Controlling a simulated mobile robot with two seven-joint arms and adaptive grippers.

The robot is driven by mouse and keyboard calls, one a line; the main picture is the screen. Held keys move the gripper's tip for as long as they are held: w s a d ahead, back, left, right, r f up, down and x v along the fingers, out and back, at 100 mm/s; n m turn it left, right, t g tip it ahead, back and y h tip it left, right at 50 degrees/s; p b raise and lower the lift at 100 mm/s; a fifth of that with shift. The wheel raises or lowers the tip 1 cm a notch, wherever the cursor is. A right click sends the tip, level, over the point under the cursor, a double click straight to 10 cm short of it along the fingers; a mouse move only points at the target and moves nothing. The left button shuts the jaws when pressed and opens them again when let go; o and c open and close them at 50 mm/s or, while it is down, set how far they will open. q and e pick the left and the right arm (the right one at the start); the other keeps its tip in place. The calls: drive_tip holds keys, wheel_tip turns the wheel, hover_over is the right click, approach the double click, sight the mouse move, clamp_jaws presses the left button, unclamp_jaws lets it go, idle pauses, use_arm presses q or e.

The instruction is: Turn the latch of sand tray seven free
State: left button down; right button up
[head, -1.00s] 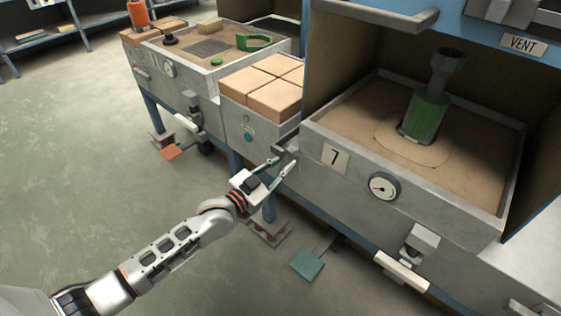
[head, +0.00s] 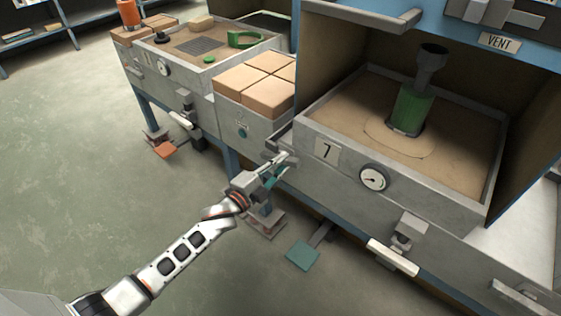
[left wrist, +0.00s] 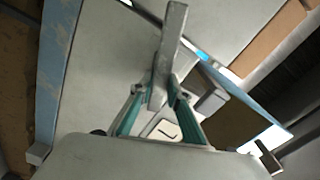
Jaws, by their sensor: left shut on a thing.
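Sand tray seven (head: 425,192) is a grey metal box of brown sand, with a "7" label (head: 326,150) at the left of its front face. Its latch (head: 284,155) is a small grey bar at the tray's front left corner. My left gripper (head: 277,165) reaches it from the lower left and is shut on the latch. In the left wrist view, the latch bar (left wrist: 173,40) stands slightly tilted between the green-sided fingers (left wrist: 158,98). The fingers partly hide the latch's pivot in the head view. My right gripper is not in view.
A green cylinder with a dark top (head: 412,108) stands in the sand. A gauge (head: 374,178) and a white-handled lever (head: 393,258) are on the front. Tan blocks (head: 255,86) sit left of the tray. A teal pedal (head: 303,255) is below. Open floor lies left.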

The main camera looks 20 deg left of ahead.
use_arm(q)
drive_tip(key=shift+w+d+m, duration=0.1)
drive_tip(key=shift+d+m, duration=0.05)
drive_tip(key=shift+m, duration=0.95)
drive_tip(key=shift+f+m+b, duration=0.1)
drive_tip(key=shift+m+b, duration=0.25)
drive_tip(key=shift+m, duration=0.35)
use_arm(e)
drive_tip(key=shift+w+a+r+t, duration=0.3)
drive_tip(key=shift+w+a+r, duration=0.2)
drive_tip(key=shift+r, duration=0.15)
use_arm(q)
drive_tip(key=shift+m, duration=0.3)
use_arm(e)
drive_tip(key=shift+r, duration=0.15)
use_arm(q)
drive_tip(key=c, duration=1.9)
unclamp_jaws()
drive_tip(key=shift+d+f, duration=0.1)
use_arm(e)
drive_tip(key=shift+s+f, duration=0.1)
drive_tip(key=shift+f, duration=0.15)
use_arm(q)
drive_tip(key=shift+f, duration=0.1)
